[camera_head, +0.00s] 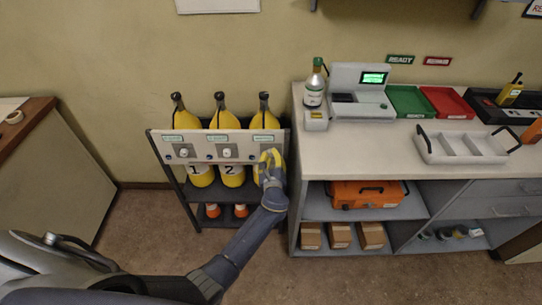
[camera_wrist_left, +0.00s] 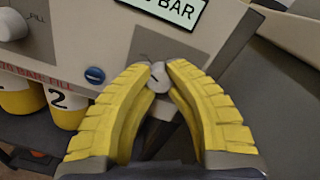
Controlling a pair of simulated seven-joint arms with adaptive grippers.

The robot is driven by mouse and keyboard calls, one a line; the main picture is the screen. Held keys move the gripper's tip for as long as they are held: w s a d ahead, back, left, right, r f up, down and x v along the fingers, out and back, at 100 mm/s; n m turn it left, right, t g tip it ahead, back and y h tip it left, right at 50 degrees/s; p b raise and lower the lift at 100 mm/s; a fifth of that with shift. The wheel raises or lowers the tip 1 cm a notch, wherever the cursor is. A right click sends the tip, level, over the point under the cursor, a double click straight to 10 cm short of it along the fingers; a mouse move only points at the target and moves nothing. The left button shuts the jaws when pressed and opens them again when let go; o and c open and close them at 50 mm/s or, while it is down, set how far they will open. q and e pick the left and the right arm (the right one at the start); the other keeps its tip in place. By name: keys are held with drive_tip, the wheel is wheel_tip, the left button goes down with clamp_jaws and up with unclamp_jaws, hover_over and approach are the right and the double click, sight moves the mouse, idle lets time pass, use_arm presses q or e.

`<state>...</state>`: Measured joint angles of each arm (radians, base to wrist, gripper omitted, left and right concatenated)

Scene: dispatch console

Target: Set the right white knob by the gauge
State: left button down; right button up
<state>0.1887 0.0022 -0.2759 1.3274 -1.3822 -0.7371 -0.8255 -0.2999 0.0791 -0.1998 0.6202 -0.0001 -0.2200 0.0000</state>
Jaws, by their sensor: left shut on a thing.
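My left gripper (camera_head: 270,158), with yellow ribbed fingers, is at the right end of the white panel (camera_head: 205,158) on the bottle rack. In the left wrist view the left gripper (camera_wrist_left: 160,68) is shut on the right white knob (camera_wrist_left: 159,78), one fingertip on each side. Its fingers hide most of the knob, and its pointing direction cannot be read. Above it is a pale green sign (camera_wrist_left: 170,8) ending in "BAR", cut off by the frame edge. No needle gauge can be made out. My right gripper is not in view.
The panel carries two more white knobs, left (camera_head: 183,152) and middle (camera_head: 225,153). Yellow cylinders (camera_head: 221,118) stand behind it. A blue button (camera_wrist_left: 95,75) sits left of the gripper. The grey cabinet (camera_head: 294,150) stands close on the right.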

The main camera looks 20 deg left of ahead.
use_arm(q)
drive_tip(key=c, duration=1.1)
unclamp_jaws()
drive_tip(key=shift+s, duration=0.1)
drive_tip(key=v, duration=1.1)
drive_tip(key=shift+s+d, duration=0.2)
drive_tip(key=shift+s, duration=0.15)
